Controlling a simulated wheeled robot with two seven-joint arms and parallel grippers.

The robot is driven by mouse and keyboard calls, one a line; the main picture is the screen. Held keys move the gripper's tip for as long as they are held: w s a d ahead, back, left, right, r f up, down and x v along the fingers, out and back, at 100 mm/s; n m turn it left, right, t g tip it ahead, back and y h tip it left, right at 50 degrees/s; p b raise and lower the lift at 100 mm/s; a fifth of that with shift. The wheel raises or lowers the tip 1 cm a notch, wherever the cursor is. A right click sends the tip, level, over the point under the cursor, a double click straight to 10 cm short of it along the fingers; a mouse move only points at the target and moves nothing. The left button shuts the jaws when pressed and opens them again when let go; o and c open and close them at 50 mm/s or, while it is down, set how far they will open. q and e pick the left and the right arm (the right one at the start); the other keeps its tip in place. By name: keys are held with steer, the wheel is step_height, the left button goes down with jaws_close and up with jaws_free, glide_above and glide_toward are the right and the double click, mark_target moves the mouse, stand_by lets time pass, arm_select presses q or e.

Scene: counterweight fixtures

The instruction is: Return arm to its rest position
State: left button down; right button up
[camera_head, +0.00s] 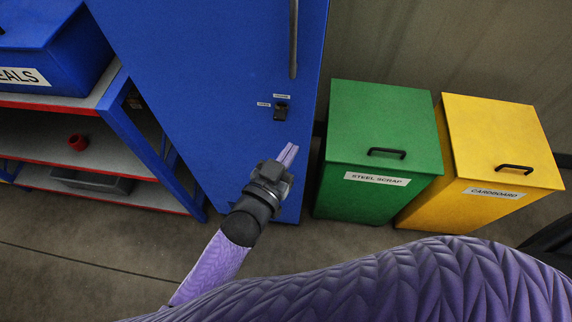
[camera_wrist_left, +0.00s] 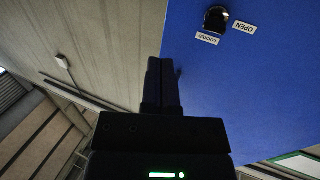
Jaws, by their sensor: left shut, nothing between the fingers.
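My left arm comes in from the lower left in the head view. Its gripper (camera_head: 288,154) is shut and empty, in front of the blue cabinet door (camera_head: 215,75), below and to the right of the door's black latch (camera_head: 281,112). In the left wrist view the dark fingers (camera_wrist_left: 161,85) are together with nothing between them. That view also shows the latch (camera_wrist_left: 216,18), with labels reading OPEN and LOCKED beside it. The gripper appears apart from the latch. My right gripper is in neither view.
A green STEEL SCRAP bin (camera_head: 385,125) and a yellow CARDBOARD bin (camera_head: 503,140) stand right of the cabinet, lids down. A shelf rack (camera_head: 75,128) at left holds a blue bin (camera_head: 45,50), a red part (camera_head: 77,142) and a grey tray (camera_head: 92,181). Bare floor lies in front.

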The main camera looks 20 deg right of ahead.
arm_select(q)
steer(key=s+a+f+n+g+y+b, duration=0.1)
steer(key=s+a+f+g+y+b, duration=0.25)
steer(key=f, duration=0.55)
steer(key=s+a+f+n+y+p, duration=0.1)
steer(key=s+a+f+n+y, duration=0.15)
steer(key=s+a+f, duration=0.4)
steer(key=s+a+f+n+g+y+b, duration=0.1)
steer(key=s+a+f+g+y+b, duration=0.15)
steer(key=a+f, duration=0.6)
steer(key=s+a+f+n+g+y+b, duration=0.1)
steer(key=s+a+f+g+y, duration=0.1)
steer(key=s+f, duration=0.4)
steer(key=s+a+f+g+y+b, duration=0.1)
steer(key=s+a+f+g, duration=0.3)
steer(key=s, duration=0.9)
step_height(320, 180, down, 3)
steer(key=shift+s+a+r+n+y, duration=0.3)
steer(key=shift+a+y, duration=0.35)
steer(key=shift+a, duration=0.55)
steer(key=shift+f, duration=0.1)
